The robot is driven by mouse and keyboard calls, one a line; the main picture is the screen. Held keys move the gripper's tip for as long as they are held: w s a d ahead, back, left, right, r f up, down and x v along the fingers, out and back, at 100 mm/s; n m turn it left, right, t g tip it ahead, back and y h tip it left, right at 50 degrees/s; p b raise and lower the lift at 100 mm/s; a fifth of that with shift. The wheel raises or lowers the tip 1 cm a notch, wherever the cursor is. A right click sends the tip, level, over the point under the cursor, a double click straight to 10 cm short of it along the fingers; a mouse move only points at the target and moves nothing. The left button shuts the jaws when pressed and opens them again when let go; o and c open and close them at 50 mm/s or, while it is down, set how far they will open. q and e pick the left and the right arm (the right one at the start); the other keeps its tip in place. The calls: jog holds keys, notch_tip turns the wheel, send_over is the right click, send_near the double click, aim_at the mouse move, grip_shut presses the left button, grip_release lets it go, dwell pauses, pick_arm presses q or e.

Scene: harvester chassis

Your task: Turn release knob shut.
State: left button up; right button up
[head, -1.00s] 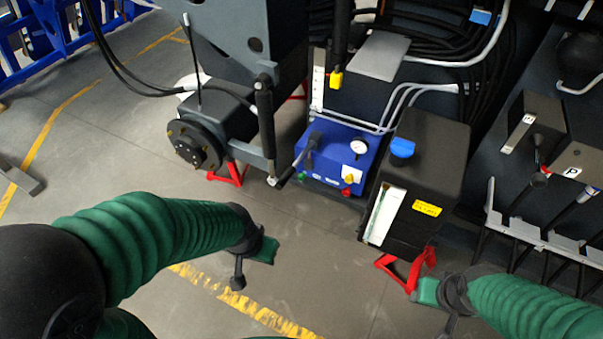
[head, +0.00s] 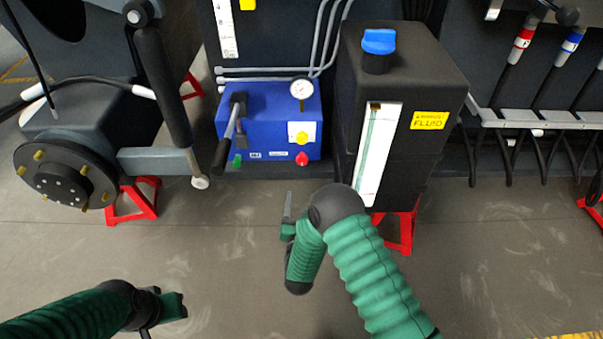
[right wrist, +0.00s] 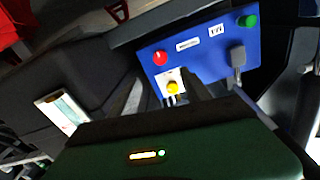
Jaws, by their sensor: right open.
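I cannot tell from the pictures which one is the release knob. My right gripper (head: 287,214) is open, in front of and below the unit, apart from it. In the right wrist view the red knob (right wrist: 160,58), yellow knob (right wrist: 173,88) and green knob (right wrist: 248,21) show beyond its fingers. My left gripper (head: 172,305) is low at left; its jaws are unclear.
A black fluid tank (head: 400,85) with a blue cap (head: 379,41) stands right of the unit, on a red stand (head: 397,232). A wheel hub (head: 65,177) and grey strut (head: 165,90) are at left. The floor in front is clear.

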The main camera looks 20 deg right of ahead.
aim_at(302, 162)
jog(key=b+x, duration=0.6)
jog(key=x, duration=0.9)
jog(key=shift+w+d, duration=0.1)
jog(key=shift+w, duration=0.15)
jog(key=shift+r, duration=0.1)
jog(key=shift+c, duration=0.4)
grip_shut()
